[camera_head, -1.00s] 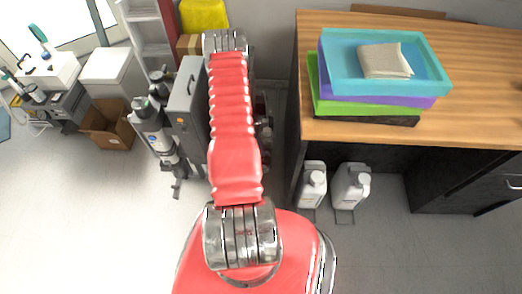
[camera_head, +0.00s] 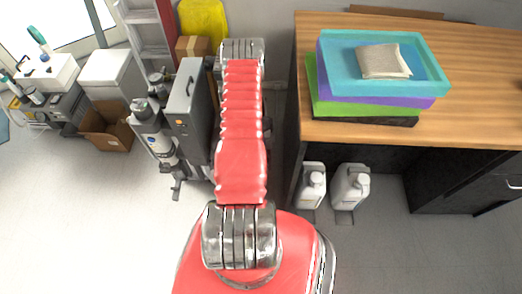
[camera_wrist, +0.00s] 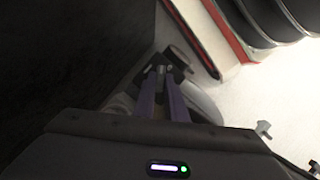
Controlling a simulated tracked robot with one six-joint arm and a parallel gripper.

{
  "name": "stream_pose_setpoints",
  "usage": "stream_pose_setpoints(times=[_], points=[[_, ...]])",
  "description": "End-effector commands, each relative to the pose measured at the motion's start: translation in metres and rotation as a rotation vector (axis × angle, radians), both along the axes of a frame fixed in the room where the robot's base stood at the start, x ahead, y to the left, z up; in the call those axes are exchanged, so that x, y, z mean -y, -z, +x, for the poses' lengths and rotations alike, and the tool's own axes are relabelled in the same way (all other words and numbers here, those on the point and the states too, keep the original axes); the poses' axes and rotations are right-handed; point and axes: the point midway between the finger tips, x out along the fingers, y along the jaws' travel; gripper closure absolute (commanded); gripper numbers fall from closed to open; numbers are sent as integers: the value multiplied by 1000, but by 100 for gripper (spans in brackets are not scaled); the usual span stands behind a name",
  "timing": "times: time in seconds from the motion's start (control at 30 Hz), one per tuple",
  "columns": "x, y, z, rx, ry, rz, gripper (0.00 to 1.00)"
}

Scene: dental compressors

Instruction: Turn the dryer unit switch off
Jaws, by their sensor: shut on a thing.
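A grey upright box unit (camera_head: 187,100), probably the dryer unit, stands left of my arm in the head view. It has a handle on its front and a small orange spot (camera_head: 180,123), which may be its switch or lamp. My gripper is hidden beyond my arm in the head view. In the wrist view my gripper (camera_wrist: 161,75) shows two purple fingers close together, shut on a small dark part (camera_wrist: 178,63). The view is dark there, and I cannot tell whether this part is the switch. A dark surface fills the left of the wrist view.
A wooden desk (camera_head: 480,90) with stacked trays (camera_head: 330,85) stands right of my arm. Two white jugs (camera_head: 312,187) stand on the floor below it. A cylinder assembly (camera_head: 150,130) adjoins the grey unit. An open cardboard box (camera_head: 108,142) lies left. The front-left floor is clear.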

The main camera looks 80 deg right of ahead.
Motion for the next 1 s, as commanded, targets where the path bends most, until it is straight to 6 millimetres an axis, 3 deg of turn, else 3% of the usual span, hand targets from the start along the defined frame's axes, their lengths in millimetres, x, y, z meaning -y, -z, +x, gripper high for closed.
stream_pose_setpoints(times=[0.5, 1.0], points=[[2, 1, -7, -3, 451, 2, 100], [2, 1, -9, -3, 599, 1, 100]])
